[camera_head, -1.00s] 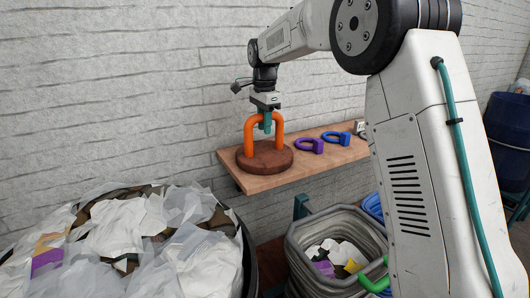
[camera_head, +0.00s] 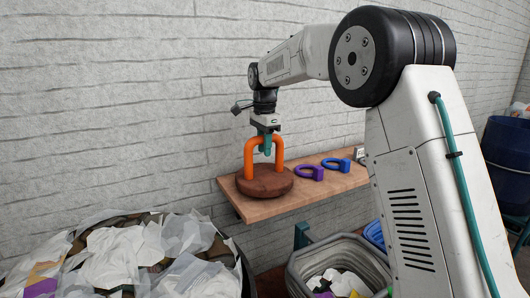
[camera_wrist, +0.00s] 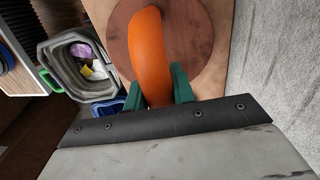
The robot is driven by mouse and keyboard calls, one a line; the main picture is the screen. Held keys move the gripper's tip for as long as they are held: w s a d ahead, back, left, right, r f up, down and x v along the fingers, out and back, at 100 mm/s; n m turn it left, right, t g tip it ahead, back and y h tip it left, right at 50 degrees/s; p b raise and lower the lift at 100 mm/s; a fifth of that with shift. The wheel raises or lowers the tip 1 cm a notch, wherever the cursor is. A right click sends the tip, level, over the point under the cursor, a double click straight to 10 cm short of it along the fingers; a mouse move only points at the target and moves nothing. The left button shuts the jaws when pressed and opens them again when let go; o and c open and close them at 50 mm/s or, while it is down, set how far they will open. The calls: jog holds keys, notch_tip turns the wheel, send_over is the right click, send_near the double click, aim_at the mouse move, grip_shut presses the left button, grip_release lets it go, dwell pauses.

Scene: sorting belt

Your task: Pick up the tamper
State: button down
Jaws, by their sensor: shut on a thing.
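The tamper (camera_head: 264,182) has an orange arched handle and a round dark brown base. It is upright at the left end of the wooden wall shelf (camera_head: 300,190). I cannot tell whether its base touches the shelf or sits slightly above it. My gripper (camera_head: 265,150) points down at the top of the arch, with its green fingers shut on the handle. In the wrist view the orange handle (camera_wrist: 150,50) lies between the two green fingers (camera_wrist: 158,92), with the brown base beyond it.
A purple ring-shaped thing (camera_head: 309,173) and a blue one (camera_head: 336,164) lie on the shelf to the right. A bin of crumpled white waste (camera_head: 245,270) stands at lower left. A grey bin (camera_head: 330,250) holds waste below the shelf. The brick wall is close behind.

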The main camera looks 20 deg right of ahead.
notch_tip(320, 180, up, 2)
jog(key=shift+r, duration=0.15)
jog(key=shift+s+a, duration=0.15)
jog(key=shift+s, duration=0.05)
jog(key=s+a+r, duration=0.1)
jog(key=s+a, duration=0.7)
jog(key=s, duration=0.5)
jog(key=shift+a+r, duration=0.25)
jog(key=shift+a, duration=0.15)
jog(key=shift+w, duration=0.1)
jog(key=c, duration=2)
grip_release()
grip_shut()
jog(key=shift+d, duration=0.1)
